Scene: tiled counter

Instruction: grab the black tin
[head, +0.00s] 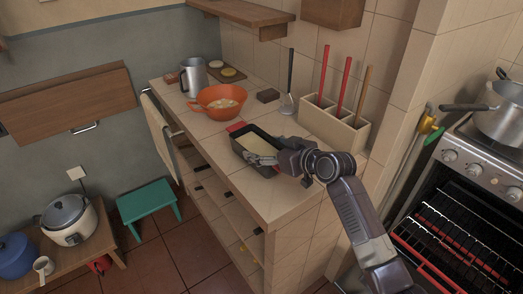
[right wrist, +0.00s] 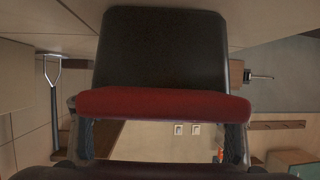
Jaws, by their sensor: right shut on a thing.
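The gripper hides the tin's near end in the head view. My left gripper is not in view.
An orange bowl (head: 215,112) and a metal jug (head: 193,77) stand farther back on the counter (head: 200,133). A utensil holder (head: 325,125) stands to the right by the wall. The stove (head: 475,165) with a pot is at the far right. A shelf (head: 240,12) hangs above.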

